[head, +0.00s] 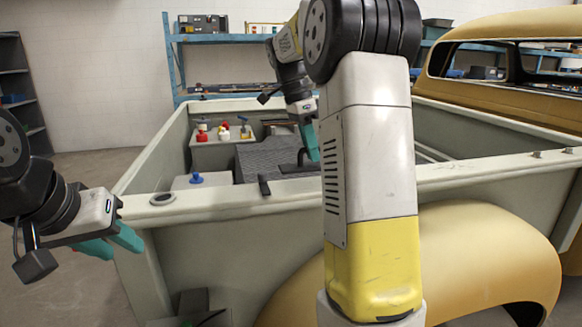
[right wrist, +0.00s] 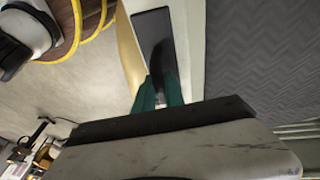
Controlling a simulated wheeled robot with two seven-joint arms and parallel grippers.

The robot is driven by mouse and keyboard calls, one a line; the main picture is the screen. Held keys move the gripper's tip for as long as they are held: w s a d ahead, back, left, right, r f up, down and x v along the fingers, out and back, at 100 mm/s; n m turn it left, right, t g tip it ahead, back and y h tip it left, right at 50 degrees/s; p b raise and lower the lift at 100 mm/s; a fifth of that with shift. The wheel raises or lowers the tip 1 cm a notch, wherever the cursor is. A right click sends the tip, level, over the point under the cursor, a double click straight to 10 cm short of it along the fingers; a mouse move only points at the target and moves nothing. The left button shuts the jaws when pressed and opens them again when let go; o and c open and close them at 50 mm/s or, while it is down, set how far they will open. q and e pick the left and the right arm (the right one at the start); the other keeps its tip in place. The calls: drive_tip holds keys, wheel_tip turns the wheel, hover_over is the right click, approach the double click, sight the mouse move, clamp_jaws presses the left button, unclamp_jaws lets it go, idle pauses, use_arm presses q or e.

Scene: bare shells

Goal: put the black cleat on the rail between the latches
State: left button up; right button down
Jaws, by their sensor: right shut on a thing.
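The black cleat (head: 297,167) is a flat dark piece with an upright part. My right gripper (head: 312,142) is shut on it at the near side of the truck bed. In the right wrist view the cleat (right wrist: 151,30) shows as a long dark plate beyond the teal fingers (right wrist: 161,93), over the pale rail; I cannot tell whether it touches. The rail (head: 235,203) is the bed's near top edge. A small dark upright piece (head: 264,185), perhaps a latch, is on it left of the cleat. My right arm hides part of the rail. My left gripper (head: 112,243) is open and empty, outside the bed's left corner.
A round dark-rimmed fitting (head: 162,199) is at the rail's left end. A blue knob (head: 196,178) and several red and yellow pieces (head: 223,131) are in the bed. A grey ribbed mat (right wrist: 265,50) lines the bed. Small fittings (head: 537,154) are farther right on the rail.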

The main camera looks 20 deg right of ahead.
sight(310, 165)
drive_tip(key=shift+w+f, duration=0.1)
drive_tip(key=shift+f, duration=2.05)
drive_tip(key=shift+f, duration=0.2)
drive_tip(key=c, duration=1.4)
unclamp_jaws()
